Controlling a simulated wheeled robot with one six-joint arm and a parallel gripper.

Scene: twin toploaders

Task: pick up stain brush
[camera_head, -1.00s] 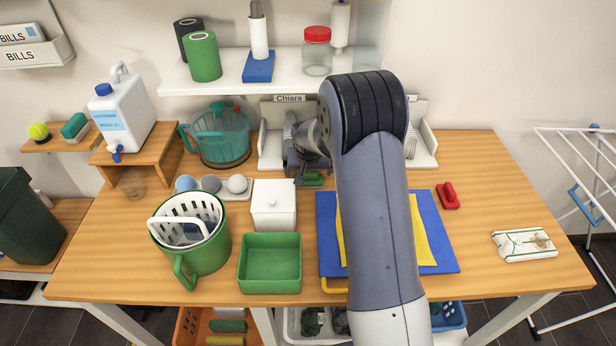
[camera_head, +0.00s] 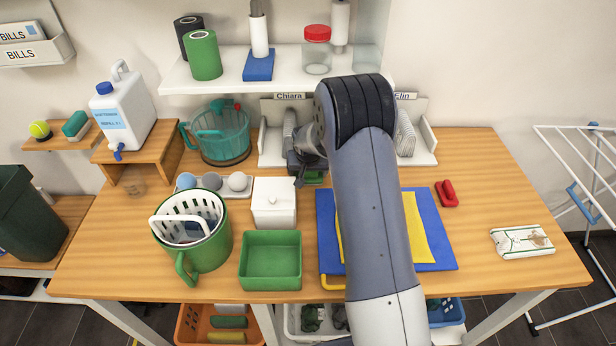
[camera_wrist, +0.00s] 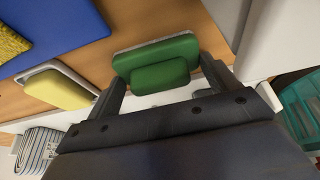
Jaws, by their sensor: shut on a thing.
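A green brush (camera_wrist: 158,62) with a thin pale edge along its far side fills the space between the two dark fingers of my gripper (camera_wrist: 161,72) in the wrist view. The fingers stand at its two ends, and the gripper is shut on it. In the head view the green brush (camera_head: 313,178) shows only in part, low at the back of the table behind the white box. My gripper (camera_head: 310,160) is over it there, partly hidden by my arm. I cannot tell whether the brush is lifted off the surface.
A white lidded box (camera_head: 273,203) stands just in front, and a teal jug (camera_head: 222,135) to the left. A red brush (camera_head: 446,193) lies right of the blue mat (camera_head: 440,255).

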